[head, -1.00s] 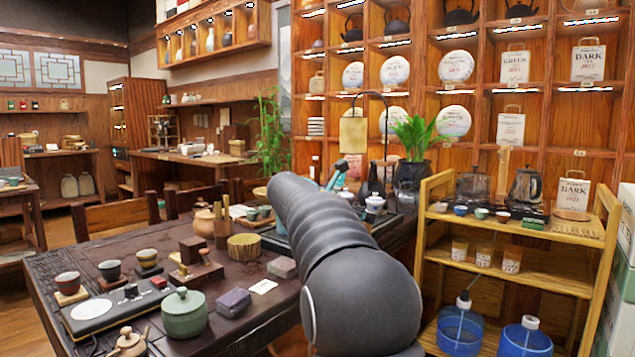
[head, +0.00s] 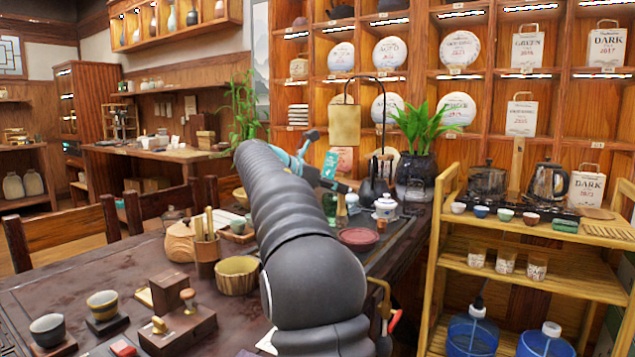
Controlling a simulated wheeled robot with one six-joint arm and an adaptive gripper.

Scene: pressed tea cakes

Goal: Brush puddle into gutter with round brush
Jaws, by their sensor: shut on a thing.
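My gripper (head: 338,186) is partly in view beyond the end of my dark ribbed arm, over the far right part of the dark tea table (head: 80,290). Teal and black parts show there. The arm hides much of the gripper. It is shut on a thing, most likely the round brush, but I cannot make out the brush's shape. A dark tray area (head: 400,232) lies at the table's right end, below and right of the gripper. I cannot clearly make out the puddle or the gutter.
A lidded white pot (head: 385,206), a reddish dish (head: 359,237) and a dark kettle (head: 374,188) stand close to the gripper. A yellow woven bowl (head: 237,276) and wooden tool holder (head: 206,252) are left of my arm. A wooden rack (head: 452,250) stands right.

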